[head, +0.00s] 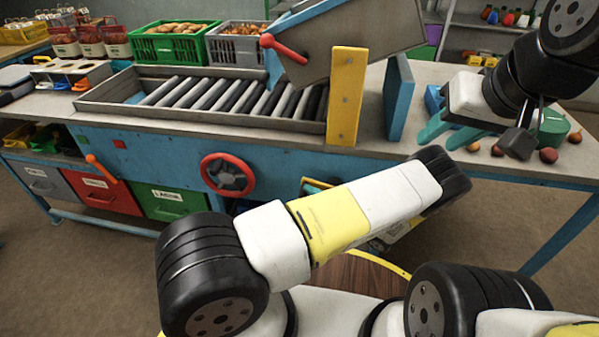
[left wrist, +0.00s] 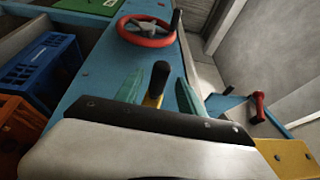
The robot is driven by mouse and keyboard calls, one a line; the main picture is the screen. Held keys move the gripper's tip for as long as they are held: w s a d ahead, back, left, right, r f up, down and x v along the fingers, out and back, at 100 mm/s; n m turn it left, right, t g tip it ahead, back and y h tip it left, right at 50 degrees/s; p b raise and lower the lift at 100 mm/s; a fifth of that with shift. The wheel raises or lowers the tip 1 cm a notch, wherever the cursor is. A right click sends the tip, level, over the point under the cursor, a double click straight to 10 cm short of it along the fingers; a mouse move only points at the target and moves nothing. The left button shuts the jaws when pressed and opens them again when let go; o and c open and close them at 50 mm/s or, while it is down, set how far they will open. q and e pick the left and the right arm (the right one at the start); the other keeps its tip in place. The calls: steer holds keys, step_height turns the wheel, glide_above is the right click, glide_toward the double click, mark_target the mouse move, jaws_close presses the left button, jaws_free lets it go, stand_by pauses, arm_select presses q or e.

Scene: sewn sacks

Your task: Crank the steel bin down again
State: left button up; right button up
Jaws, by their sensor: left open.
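The steel bin (head: 365,35) stands tilted at the far side of the bench, with a red-handled lever (head: 285,48) at its left. A red handwheel (head: 227,174) is on the blue front panel; it also shows in the left wrist view (left wrist: 147,41), with a black knob. In that view my left gripper (left wrist: 158,88) is open, its teal fingers on either side of an upright black grip (left wrist: 160,75) above a yellow part. Contact cannot be told. My left arm hides this gripper in the head view. My right gripper (head: 446,134) is open above the right bench end.
A roller conveyor (head: 230,98) runs left of a yellow post (head: 346,95). Several onions (head: 548,155) lie by the right gripper. A green crate (head: 175,45) stands behind. An orange lever (head: 101,170) sticks out at the front left, above labelled drawers (head: 105,193).

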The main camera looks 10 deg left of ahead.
arm_select(q)
steer(key=x, duration=0.6)
steer(key=shift+a, duration=0.1)
steer(key=shift+c, duration=0.5)
jaws_close()
steer(key=shift+f, duration=0.1)
stand_by(0.7)
